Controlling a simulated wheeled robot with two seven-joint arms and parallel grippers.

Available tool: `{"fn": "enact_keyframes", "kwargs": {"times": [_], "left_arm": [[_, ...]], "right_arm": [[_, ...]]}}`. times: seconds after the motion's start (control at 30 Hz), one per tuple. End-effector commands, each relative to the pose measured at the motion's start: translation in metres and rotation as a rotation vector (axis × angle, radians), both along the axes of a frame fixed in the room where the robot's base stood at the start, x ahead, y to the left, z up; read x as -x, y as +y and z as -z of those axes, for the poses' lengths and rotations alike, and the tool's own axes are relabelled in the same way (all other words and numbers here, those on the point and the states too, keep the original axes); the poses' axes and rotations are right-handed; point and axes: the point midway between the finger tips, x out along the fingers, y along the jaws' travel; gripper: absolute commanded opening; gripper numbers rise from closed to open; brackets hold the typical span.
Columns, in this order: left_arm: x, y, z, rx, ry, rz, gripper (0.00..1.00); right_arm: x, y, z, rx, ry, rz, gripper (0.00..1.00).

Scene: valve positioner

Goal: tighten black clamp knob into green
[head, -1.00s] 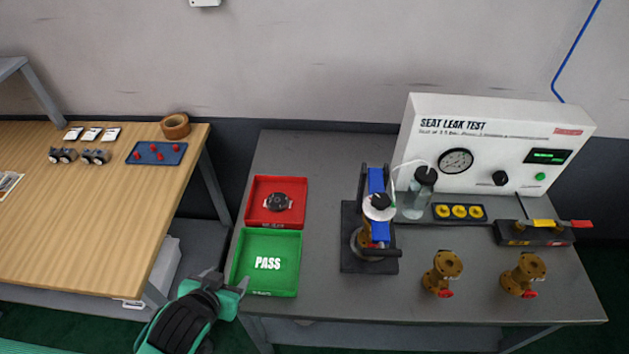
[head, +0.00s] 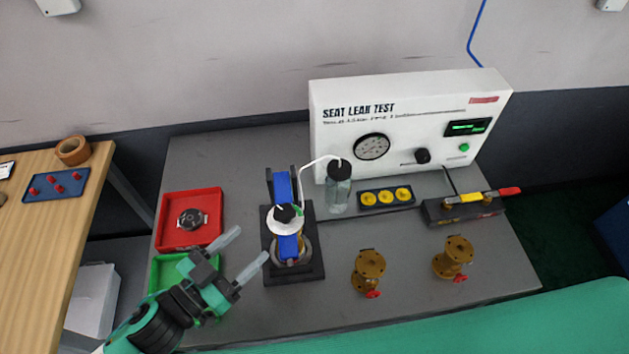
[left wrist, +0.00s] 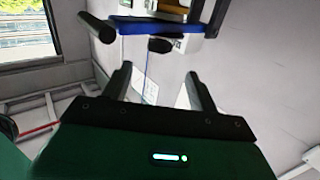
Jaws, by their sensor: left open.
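The black clamp knob (head: 284,213) sits on top of the clamp fixture, over a white dial (head: 285,225) with a small green patch (head: 298,209) at its right. A blue clamp bar (head: 282,186) runs beside it on a dark base (head: 294,277). My left gripper (head: 251,246) is open and empty, just left of the fixture, its fingers pointing toward it and apart from the knob. In the left wrist view, a black knob (left wrist: 160,46) and the blue bar (left wrist: 152,26) show beyond the open fingers (left wrist: 158,88). My right gripper is not in view.
A red tray (head: 166,236) with a dark round part and a green tray (head: 165,270), partly hidden by my left arm, lie left. A bottle (head: 339,192) stands right of the fixture, before the white test panel (head: 330,95). Two brass valves (head: 368,270) stand front right.

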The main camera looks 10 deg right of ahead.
Motion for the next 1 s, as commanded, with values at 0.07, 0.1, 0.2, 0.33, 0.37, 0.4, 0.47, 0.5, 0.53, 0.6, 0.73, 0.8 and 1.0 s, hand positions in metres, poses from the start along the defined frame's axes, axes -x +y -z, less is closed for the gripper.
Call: {"fn": "enact_keyframes", "kwargs": {"times": [0.07, 0.1, 0.2, 0.33, 0.37, 0.4, 0.47, 0.5, 0.53, 0.6, 0.73, 0.8, 1.0], "left_arm": [[0.0, -0.001, 0.0, 0.001, -0.001, 0.008, 0.6], [-0.001, -0.002, 0.0, 0.002, -0.001, 0.009, 0.6], [-0.005, -0.008, -0.001, 0.003, 0.0, 0.007, 0.6], [-0.016, -0.019, -0.003, 0.002, -0.003, 0.007, 0.6], [-0.018, -0.023, -0.004, 0.003, -0.004, 0.008, 0.6], [-0.023, -0.027, -0.004, 0.002, -0.003, 0.007, 0.6], [-0.029, -0.035, -0.003, 0.003, -0.003, 0.006, 0.6], [-0.033, -0.039, -0.003, 0.003, -0.003, 0.006, 0.6], [-0.036, -0.043, -0.003, 0.002, -0.003, 0.006, 0.6], [-0.044, -0.053, -0.003, 0.003, -0.003, 0.006, 0.6], [-0.06, -0.071, -0.003, 0.002, -0.002, 0.006, 0.6], [-0.068, -0.08, -0.002, 0.002, -0.001, 0.006, 0.6], [-0.084, -0.099, 0.0, 0.001, -0.001, 0.006, 0.6]], "right_arm": [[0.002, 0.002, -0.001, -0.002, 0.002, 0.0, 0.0], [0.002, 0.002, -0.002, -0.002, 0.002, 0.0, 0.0], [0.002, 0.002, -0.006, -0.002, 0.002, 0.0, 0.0], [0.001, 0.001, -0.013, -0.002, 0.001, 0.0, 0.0], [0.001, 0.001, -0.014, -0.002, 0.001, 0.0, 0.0], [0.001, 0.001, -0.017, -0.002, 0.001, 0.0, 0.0], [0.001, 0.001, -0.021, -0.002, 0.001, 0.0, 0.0], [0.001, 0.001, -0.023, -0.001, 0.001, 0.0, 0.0], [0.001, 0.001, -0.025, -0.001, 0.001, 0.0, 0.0], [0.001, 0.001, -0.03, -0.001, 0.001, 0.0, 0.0], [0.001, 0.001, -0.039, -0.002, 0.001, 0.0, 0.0], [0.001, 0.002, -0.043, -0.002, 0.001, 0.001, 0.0], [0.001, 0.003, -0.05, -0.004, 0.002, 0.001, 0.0]]}}
